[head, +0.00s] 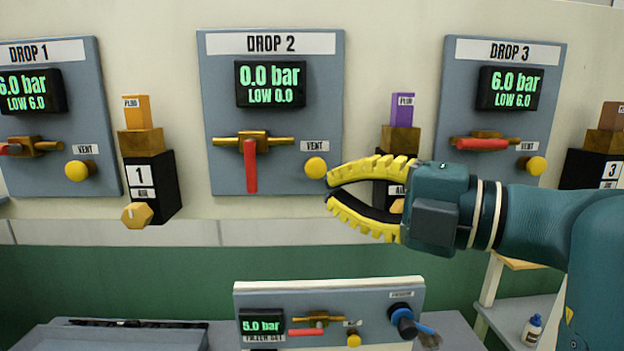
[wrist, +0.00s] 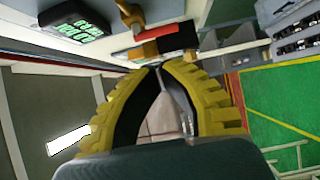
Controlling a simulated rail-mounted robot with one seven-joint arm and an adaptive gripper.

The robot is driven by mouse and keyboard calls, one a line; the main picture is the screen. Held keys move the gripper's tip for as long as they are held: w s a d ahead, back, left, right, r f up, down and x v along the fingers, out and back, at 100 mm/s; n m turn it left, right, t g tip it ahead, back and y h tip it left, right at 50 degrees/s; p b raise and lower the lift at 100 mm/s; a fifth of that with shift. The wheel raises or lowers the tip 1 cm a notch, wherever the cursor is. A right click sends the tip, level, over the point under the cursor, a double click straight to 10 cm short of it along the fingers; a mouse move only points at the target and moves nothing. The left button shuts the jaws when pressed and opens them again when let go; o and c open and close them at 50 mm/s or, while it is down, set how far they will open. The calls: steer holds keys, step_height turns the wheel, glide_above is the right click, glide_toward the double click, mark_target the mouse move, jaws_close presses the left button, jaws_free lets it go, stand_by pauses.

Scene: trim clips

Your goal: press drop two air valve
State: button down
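The drop 2 panel (head: 225,110) stands in the middle of the wall and its display (head: 270,84) reads 0.0 bar, LOW 0.0. Its red lever (head: 250,168) hangs straight down, with a yellow vent knob (head: 316,167) to the right. The drop 2 air valve block (head: 381,193) is right of the panel, below a purple plug block (head: 404,108); my fingers hide most of it, and a bit of its yellow knob (head: 398,206) shows between them. My gripper (head: 328,189) is shut and empty, its tips just below the vent knob in the picture. Contact cannot be told.
The drop 1 panel (head: 90,130) and drop 3 panel (head: 455,100) flank it, both reading 6.0 bar. The drop 1 air block (head: 163,190) has a yellow knob (head: 137,215). A lower panel (head: 375,290) reading 5.0 bar sits below my gripper.

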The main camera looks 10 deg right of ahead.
mark_target(251, 167)
steer(key=p+x, duration=0.3)
steer(key=x, duration=0.9)
steer(key=shift+a+f, duration=0.2)
steer(key=shift+a, duration=0.05)
steer(key=shift+d, duration=0.1)
